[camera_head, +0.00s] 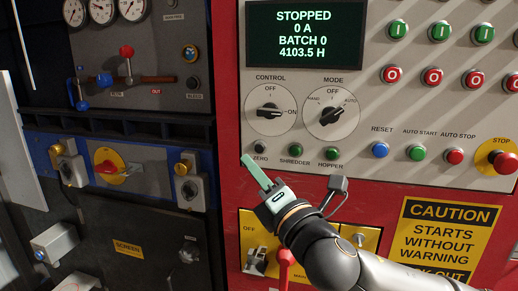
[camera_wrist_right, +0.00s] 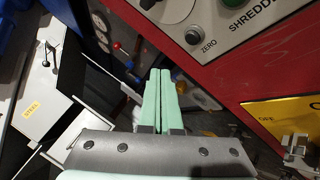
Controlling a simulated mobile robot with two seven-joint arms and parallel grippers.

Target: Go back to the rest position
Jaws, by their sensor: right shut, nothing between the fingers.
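My right gripper (camera_head: 256,172) has pale green fingers, shut and empty. In the head view it stands in front of the red machine's control panel, its tips just below the ZERO button (camera_head: 260,147). In the right wrist view the two fingers (camera_wrist_right: 160,75) lie together side by side with nothing between them. The ZERO button also shows in that view (camera_wrist_right: 193,38), to the right of the fingertips. I cannot tell whether the fingers touch the panel. My left gripper is not in view.
The control panel (camera_head: 380,100) carries a screen (camera_head: 306,35) reading STOPPED, a CONTROL knob (camera_head: 269,113), a MODE knob (camera_head: 332,116) and several buttons. A yellow caution sign (camera_head: 447,235) is at lower right. A dark cabinet with gauges and a yellow-red switch (camera_head: 108,166) stands at left.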

